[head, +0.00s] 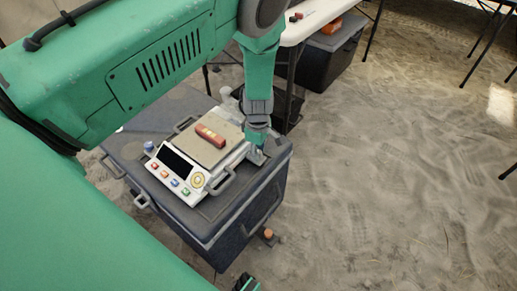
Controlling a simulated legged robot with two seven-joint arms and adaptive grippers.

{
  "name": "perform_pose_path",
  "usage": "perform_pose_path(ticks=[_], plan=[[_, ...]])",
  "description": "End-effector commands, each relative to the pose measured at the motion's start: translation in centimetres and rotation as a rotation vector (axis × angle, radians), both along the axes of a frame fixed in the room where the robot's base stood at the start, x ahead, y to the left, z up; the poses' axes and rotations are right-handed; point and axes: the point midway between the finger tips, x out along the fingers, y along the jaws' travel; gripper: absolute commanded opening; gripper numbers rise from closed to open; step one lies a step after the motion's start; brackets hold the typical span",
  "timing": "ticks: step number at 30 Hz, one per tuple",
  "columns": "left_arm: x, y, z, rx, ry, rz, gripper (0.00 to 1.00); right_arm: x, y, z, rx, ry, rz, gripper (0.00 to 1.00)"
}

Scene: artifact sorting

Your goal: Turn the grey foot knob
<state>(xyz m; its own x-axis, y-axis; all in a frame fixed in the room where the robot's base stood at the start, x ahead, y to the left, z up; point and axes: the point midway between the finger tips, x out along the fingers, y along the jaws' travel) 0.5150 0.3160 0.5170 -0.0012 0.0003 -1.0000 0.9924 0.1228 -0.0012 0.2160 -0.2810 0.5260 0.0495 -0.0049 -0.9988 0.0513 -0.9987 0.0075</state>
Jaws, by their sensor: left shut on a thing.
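A white scale (181,197) with a flat grey-beige plate, a dark screen and coloured buttons sits on a dark grey case (222,213). A red-brown bar (211,136) with a pale band lies on the plate. My left gripper (257,154) points down at the scale's far right corner, low by the case lid. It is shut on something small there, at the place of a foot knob. The grey knob itself is hidden by the fingers or too small to make out. A small dark and green tip (246,284) at the bottom edge may be my right gripper.
A small blue-topped item (150,148) stands at the scale's left. A white table (311,18) and another dark bin (330,55) stand behind. Sandy floor on the right is clear.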

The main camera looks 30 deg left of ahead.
Motion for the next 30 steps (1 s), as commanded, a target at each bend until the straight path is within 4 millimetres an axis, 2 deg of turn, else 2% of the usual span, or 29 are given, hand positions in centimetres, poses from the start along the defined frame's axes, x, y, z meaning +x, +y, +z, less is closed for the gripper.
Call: perform_pose_path(ticks=[12, 30], plan=[[0.2, 0.0, 0.2, -0.001, -0.004, -0.395, 0.0, 0.0, 0.0, 2.2, 0.0, 0.0, 0.0, 0.4], [0.2, 0.0, 0.1, 0.001, -0.005, -0.899, 0.0, 0.0, 0.0, 3.6, 0.0, 0.0, 0.0, 0.4]])
